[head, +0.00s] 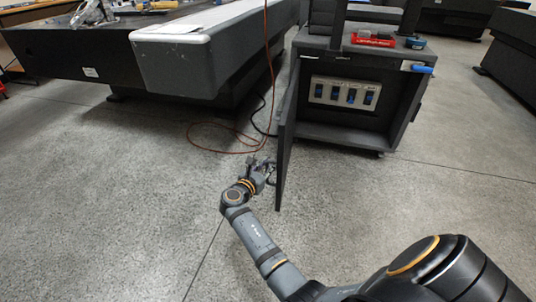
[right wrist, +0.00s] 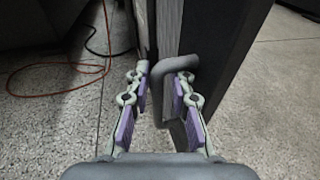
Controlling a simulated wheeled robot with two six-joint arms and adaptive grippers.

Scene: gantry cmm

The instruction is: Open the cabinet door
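The cabinet (head: 404,108) is dark grey and stands at upper right in the head view. Its door (head: 288,135) is hinged at the left and stands wide open, seen nearly edge-on and pointing toward me. The door also fills the upper right middle of the right wrist view (right wrist: 222,60). My right gripper (head: 262,168) is at the door's outer face, near its free edge. In the right wrist view its purple-padded fingers (right wrist: 159,90) close around the grey bent handle (right wrist: 157,105), one on each side of the bar. My left gripper is out of view.
The cabinet's inside shows a pale panel with several blue switches (head: 344,92). A red tray (head: 373,39) sits on top. A large dark machine table with a grey beam (head: 180,60) stands at left. An orange cable (head: 215,150) lies on the floor. The floor before the cabinet is clear.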

